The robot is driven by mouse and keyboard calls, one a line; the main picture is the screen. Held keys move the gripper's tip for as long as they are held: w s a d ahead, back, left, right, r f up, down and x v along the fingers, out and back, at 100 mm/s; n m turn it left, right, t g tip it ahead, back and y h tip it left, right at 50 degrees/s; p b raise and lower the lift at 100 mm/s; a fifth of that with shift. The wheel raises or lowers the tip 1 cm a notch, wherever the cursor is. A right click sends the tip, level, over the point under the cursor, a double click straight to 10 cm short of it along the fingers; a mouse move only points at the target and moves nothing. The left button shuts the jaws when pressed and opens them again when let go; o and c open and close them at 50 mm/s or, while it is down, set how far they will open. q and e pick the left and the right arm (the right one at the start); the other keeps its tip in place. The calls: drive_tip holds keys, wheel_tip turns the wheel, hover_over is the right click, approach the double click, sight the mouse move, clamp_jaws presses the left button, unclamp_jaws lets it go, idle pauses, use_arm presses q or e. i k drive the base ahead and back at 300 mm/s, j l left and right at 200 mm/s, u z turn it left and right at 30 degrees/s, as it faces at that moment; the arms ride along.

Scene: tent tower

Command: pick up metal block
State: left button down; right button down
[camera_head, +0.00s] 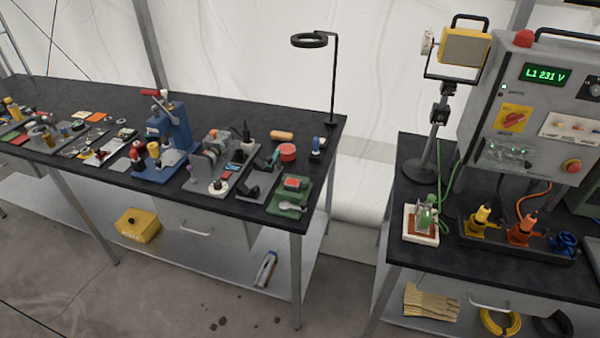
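I cannot single out the metal block with certainty in the head view. Several small metallic and grey parts lie among the items on the long black workbench (60,92), too small to tell apart. A grey, upright-angled object (266,268) with a bluish part rests on the bench's lower shelf; I cannot tell whether it is a solid block. Neither of my grippers shows in the view.
A blue press (172,135), a green fixture (290,198) and a ring lamp (332,80) stand on the bench. The right table (410,150) carries a grey control panel (530,110) and a work light (465,46). A gap of floor separates the tables.

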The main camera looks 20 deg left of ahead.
sight(291, 182)
drive_tip(key=i+l, duration=0.6)
drive_tip(key=i+l+u, duration=0.1)
drive_tip(key=u, duration=0.3)
drive_tip(key=i+l+u, duration=0.1)
drive_tip(key=u, duration=0.25)
drive_tip(key=i+l+u, duration=0.1)
drive_tip(key=u, duration=0.3)
drive_tip(key=l, duration=0.1)
